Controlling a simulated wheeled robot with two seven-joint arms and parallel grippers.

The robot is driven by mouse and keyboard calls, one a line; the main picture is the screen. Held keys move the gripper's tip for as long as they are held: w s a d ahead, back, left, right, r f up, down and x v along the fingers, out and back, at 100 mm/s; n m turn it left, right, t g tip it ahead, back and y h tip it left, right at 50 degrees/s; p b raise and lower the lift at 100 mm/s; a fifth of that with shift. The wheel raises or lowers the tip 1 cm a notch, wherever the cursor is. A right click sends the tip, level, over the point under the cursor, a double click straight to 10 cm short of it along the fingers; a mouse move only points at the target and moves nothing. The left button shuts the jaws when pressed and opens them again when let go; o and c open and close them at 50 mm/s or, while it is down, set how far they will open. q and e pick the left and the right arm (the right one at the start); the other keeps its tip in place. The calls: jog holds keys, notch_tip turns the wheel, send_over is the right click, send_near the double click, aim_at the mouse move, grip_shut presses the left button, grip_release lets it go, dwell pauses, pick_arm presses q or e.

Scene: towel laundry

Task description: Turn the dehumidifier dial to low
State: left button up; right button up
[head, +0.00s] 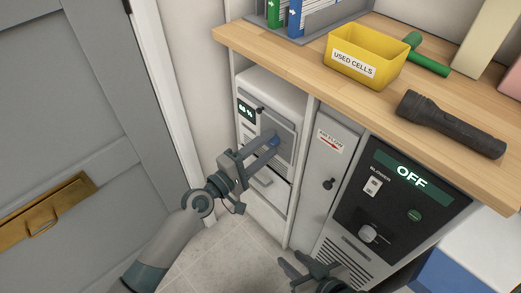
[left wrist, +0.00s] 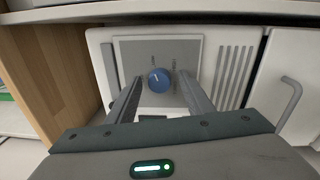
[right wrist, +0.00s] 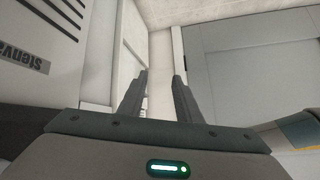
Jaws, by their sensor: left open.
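The dehumidifier (head: 273,99) is a pale unit in the cabinet bay under the counter, with a grey front panel. Its small display (head: 246,110) seems to read 68 %. The blue dial (left wrist: 159,81) has a white mark pointing up, slightly left; the labels above it are too small to read. My left gripper (head: 272,142) is open at the panel, its fingers on either side of the dial with gaps showing in the left wrist view. My right gripper (head: 291,262) is low in front of the cabinets, open and empty; the right wrist view shows its fingers apart.
A narrow airflow door (head: 320,165) and a black blower panel (head: 400,200) reading OFF stand to the right. The wooden counter (head: 300,55) above holds a yellow used-cells bin (head: 365,52) and a flashlight (head: 450,124). A grey door (head: 80,110) is at left.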

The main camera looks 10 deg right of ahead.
pick_arm(q)
jog(key=shift+a, duration=0.1)
jog(key=shift+s+a+f, duration=0.1)
jog(key=shift+s+a, duration=0.3)
jog(key=shift+a, duration=0.05)
jog(key=b+v, duration=0.3)
jog(key=v, duration=1.3)
pick_arm(e)
jog(key=w+a+r+t+y, duration=0.1)
jog(key=w+a+r+t, duration=0.1)
jog(key=r, duration=0.3)
jog(key=w+a+r+t+y, duration=0.1)
jog(key=w+r+t, duration=0.2)
jog(key=r+t, duration=0.1)
jog(key=shift+a+r+t, duration=0.3)
jog(key=shift+a+r, duration=0.05)
pick_arm(q)
jog(key=shift+s, duration=0.1)
pick_arm(e)
jog(key=shift+n, duration=0.3)
